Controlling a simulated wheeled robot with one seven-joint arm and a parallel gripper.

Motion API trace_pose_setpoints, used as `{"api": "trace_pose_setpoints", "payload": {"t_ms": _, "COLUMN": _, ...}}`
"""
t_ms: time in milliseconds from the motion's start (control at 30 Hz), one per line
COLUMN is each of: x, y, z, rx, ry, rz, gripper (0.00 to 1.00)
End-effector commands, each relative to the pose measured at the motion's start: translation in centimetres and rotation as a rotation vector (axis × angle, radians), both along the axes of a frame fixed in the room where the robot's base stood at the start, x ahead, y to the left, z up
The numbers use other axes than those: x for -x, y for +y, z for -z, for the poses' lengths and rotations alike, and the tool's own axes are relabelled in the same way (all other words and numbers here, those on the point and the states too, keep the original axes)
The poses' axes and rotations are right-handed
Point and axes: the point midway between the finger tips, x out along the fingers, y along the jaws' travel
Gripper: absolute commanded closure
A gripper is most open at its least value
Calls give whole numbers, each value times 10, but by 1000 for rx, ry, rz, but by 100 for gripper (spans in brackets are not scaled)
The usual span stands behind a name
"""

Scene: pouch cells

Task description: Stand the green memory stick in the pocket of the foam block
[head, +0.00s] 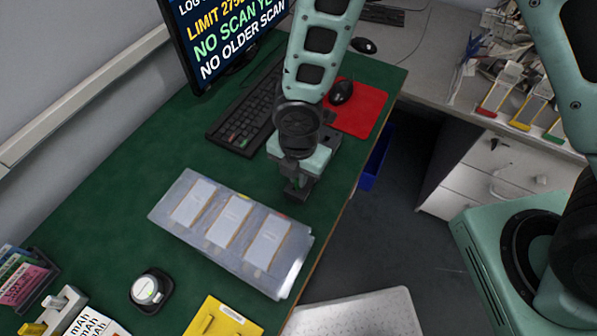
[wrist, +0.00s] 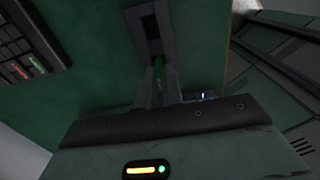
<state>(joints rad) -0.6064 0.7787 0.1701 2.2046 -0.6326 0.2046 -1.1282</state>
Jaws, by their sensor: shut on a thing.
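The green memory stick (wrist: 158,72) shows as a small green strip between the fingers of my gripper (wrist: 158,88) in the wrist view; my gripper is shut on it. Just beyond the fingertips is a dark grey block with a darker slot, which looks like the foam block (wrist: 136,22) and its pocket. The stick's far end lies at or over the near part of the slot; I cannot tell whether it is inside. In the head view my gripper (head: 291,190) points down at the green desk mat, and hides most of the block and the stick.
A translucent tray (head: 165,212) with three pale pouch cells lies close in front of my gripper. A keyboard (head: 243,122) and a red mouse pad (head: 372,104) with a mouse are behind it. The desk's edge is close on the right. A round device (head: 148,290) stands front left.

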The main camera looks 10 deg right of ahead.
Motion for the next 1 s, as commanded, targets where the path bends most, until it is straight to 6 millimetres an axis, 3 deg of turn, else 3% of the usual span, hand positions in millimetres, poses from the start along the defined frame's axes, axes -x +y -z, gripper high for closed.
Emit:
{"api": "trace_pose_setpoints", "payload": {"t_ms": 333, "x": 0, "y": 0, "z": 2, "rx": 0, "ry": 0, "rz": 0, "gripper": 100}}
{"api": "trace_pose_setpoints", "payload": {"t_ms": 400, "x": 0, "y": 0, "z": 2, "rx": 0, "ry": 0, "rz": 0, "gripper": 78}}
{"api": "trace_pose_setpoints", "payload": {"t_ms": 467, "x": 0, "y": 0, "z": 2, "rx": 0, "ry": 0, "rz": 0, "gripper": 67}}
{"api": "trace_pose_setpoints", "payload": {"t_ms": 767, "x": 0, "y": 0, "z": 0, "rx": -1, "ry": -1, "rz": 0, "gripper": 67}}
{"api": "trace_pose_setpoints", "payload": {"t_ms": 1000, "x": -1, "y": 0, "z": -32, "rx": -4, "ry": -3, "rz": 2, "gripper": 67}}
